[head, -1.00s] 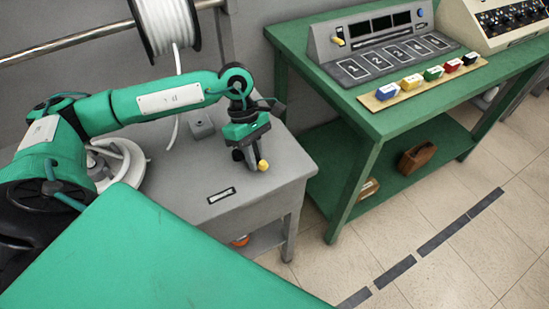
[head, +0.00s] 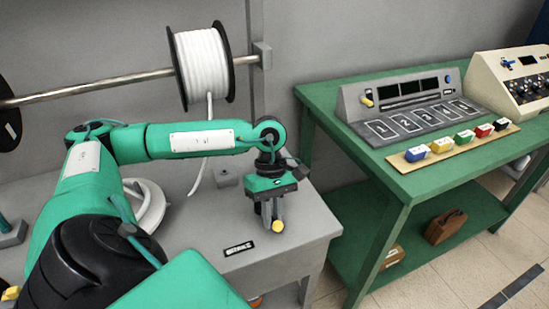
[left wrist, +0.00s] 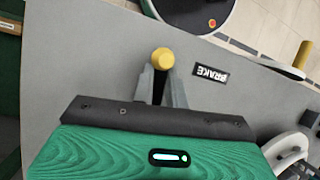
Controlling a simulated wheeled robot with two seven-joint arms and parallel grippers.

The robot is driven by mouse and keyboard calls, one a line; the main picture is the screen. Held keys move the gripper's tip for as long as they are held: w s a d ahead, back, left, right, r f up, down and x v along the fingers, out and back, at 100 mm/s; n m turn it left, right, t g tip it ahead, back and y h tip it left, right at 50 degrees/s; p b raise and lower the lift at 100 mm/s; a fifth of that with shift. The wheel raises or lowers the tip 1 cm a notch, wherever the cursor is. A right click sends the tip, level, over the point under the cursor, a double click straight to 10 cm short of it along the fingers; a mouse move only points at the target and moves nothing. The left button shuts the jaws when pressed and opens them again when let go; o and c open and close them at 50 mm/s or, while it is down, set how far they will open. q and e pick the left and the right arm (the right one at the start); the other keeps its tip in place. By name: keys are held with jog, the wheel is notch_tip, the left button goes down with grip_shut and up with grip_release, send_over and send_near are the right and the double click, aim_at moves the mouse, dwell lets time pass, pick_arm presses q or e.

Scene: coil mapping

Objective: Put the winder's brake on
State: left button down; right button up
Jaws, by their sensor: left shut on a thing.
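The brake lever's yellow knob (head: 278,226) stands at the right of the winder's grey table, beside the black BRAKE label (head: 239,248). My left gripper (head: 270,208) points down over the table, with its fingers at the lever. In the left wrist view the yellow knob (left wrist: 163,60) shows at the fingertips, with a grey finger on each side. The gripper is shut on the lever, whose shaft is mostly hidden. The BRAKE label (left wrist: 211,74) is just right of the knob there. My right gripper is not in view.
A white spool (head: 203,65) hangs on a metal bar (head: 90,92) behind my arm, its strand running down to a white coil (head: 148,208) on the table (head: 300,225). A small grey block (head: 227,177) stands behind the gripper. A green bench (head: 400,180) with a numbered panel (head: 410,118) stands right.

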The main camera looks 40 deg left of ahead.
pick_arm(q)
jog(key=shift+s+d, duration=0.1)
jog(key=shift+d, duration=0.15)
jog(key=c, duration=1.6)
grip_release()
jog(key=o, duration=0.3)
jog(key=shift+d+r, duration=0.1)
jog(key=shift+d, duration=0.05)
jog(key=shift+a+r, duration=0.1)
jog(key=shift+a, duration=0.1)
jog(key=v, duration=1.3)
jog(key=shift+r, duration=0.25)
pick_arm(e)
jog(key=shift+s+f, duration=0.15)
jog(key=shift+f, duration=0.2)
pick_arm(q)
jog(key=shift+d, duration=0.1)
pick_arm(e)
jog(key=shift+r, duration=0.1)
